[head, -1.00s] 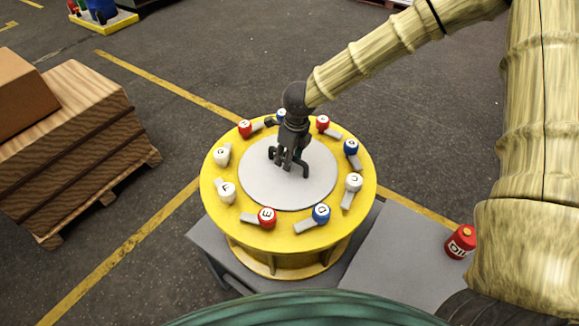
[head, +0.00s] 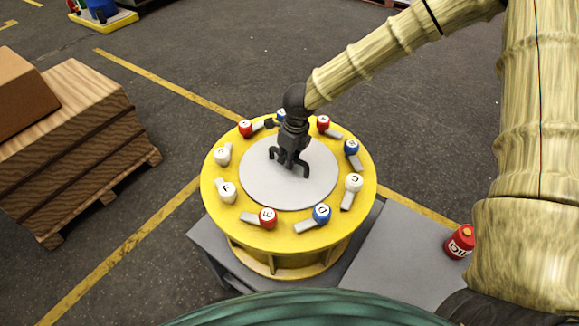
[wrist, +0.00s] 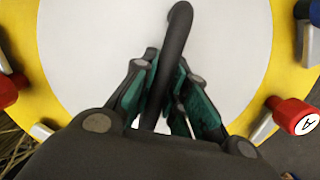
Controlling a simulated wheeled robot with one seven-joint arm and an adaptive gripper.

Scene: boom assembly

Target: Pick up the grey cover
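The grey cover (head: 262,187) is a flat pale disc in the middle of the yellow round table (head: 240,232). A dark arched handle (head: 305,170) stands on it. The cover also fills the middle of the wrist view (wrist: 90,50), where the handle (wrist: 176,35) runs up between my fingers. My gripper (head: 289,163) is over the disc's middle, astride the handle. In the wrist view, the green pads of my gripper (wrist: 168,85) lie close against both sides of the handle and look shut on it. The cover lies flat, with no visible gap beneath it.
Red, blue and white lettered knobs with grey levers ring the yellow top, including a red one (head: 268,217) at the front. A red can (head: 460,242) stands on the grey platform (head: 385,255) at right. A wooden crate (head: 70,145) stands at left.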

